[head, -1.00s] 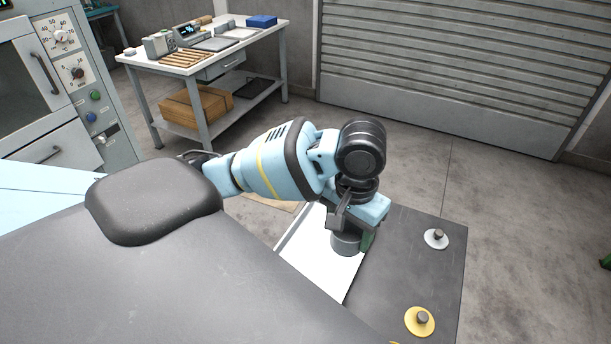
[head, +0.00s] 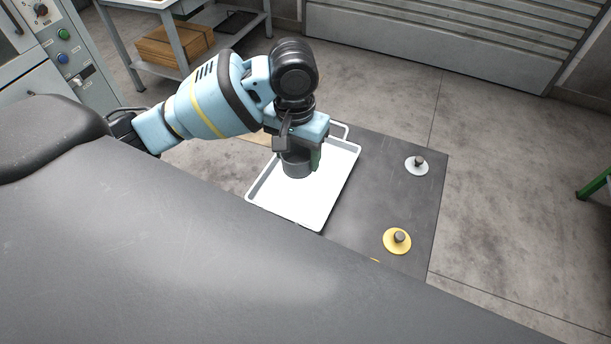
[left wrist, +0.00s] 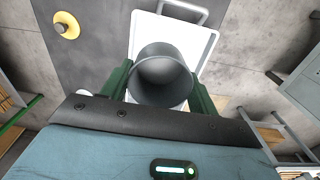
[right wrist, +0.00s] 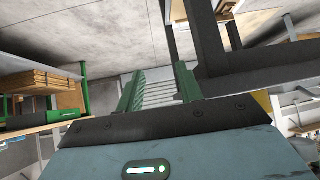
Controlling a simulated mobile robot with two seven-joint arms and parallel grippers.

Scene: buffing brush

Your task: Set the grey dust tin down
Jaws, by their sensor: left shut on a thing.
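The grey dust tin (head: 297,165) is a short round open cup. It is upright over the white tray (head: 322,205) in the head view; I cannot tell whether its base touches the tray. My left gripper (head: 301,152) is shut on the tin from the sides. In the left wrist view the tin (left wrist: 161,78) sits between the green fingers and looks empty inside. My right gripper (right wrist: 160,88) shows only in the right wrist view, with its green fingers apart and nothing between them.
The tray lies on a dark tabletop (head: 385,185). A white disc with a knob (head: 417,166) and a yellow disc with a knob (head: 398,240) stand to its right.

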